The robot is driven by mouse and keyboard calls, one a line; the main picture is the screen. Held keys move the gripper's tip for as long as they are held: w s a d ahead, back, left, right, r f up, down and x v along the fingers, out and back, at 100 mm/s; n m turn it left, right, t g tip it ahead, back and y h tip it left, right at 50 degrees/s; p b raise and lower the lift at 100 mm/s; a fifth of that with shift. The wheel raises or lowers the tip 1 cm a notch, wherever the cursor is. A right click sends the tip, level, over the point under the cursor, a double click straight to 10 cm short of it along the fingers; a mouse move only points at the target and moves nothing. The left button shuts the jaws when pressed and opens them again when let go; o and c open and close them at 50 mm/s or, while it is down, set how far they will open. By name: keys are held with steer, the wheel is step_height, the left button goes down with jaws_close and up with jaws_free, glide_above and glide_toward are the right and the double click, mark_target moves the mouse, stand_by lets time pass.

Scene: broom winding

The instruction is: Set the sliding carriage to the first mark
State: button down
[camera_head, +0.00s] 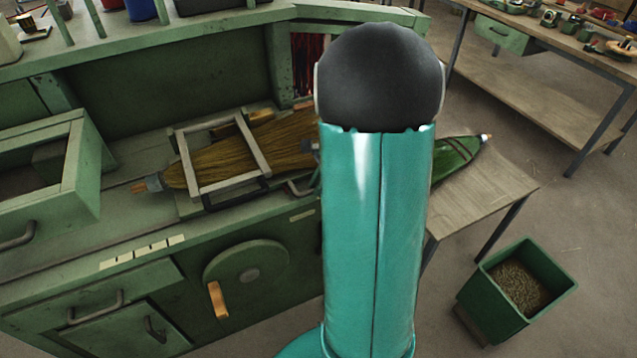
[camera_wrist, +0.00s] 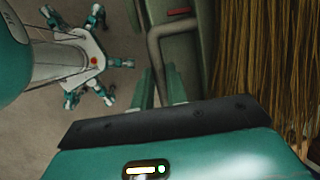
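The sliding carriage, a pale grey rectangular frame (camera_head: 182,155), lies around the straw broom head (camera_head: 210,160) on the green bench in the head view. A black handle (camera_head: 236,194) sits on its near side. Several cream mark plates (camera_head: 142,250) line the bench's front edge, and another plate (camera_head: 302,215) sits farther right. My gripper is hidden behind my arm in the head view. In the wrist view my gripper (camera_wrist: 161,88) shows two teal fingers apart. A bent grey bar (camera_wrist: 155,45) appears beyond and between them; I cannot tell whether it touches them. Straw (camera_wrist: 265,70) fills the right side.
A round green wheel with a wooden grip (camera_head: 217,299) is on the bench front, near drawers with handles. An open green drawer box (camera_head: 75,190) stands at left. A side table (camera_head: 485,195) and a green bin (camera_head: 515,290) are at right.

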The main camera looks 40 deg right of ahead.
steer(key=shift+a, duration=0.1)
steer(key=w+a, duration=0.3)
steer(key=a, duration=0.7)
steer(key=w+a, duration=0.2)
steer(key=a, duration=0.7)
steer(key=w+a, duration=0.3)
steer(key=a, duration=0.7)
steer(key=shift+w+a, duration=0.3)
steer(key=c, duration=1.4)
jaws_free()
steer(key=shift+d, duration=0.1)
steer(key=v, duration=1.3)
steer(key=shift+r, duration=0.35)
steer(key=shift+s, duration=0.1)
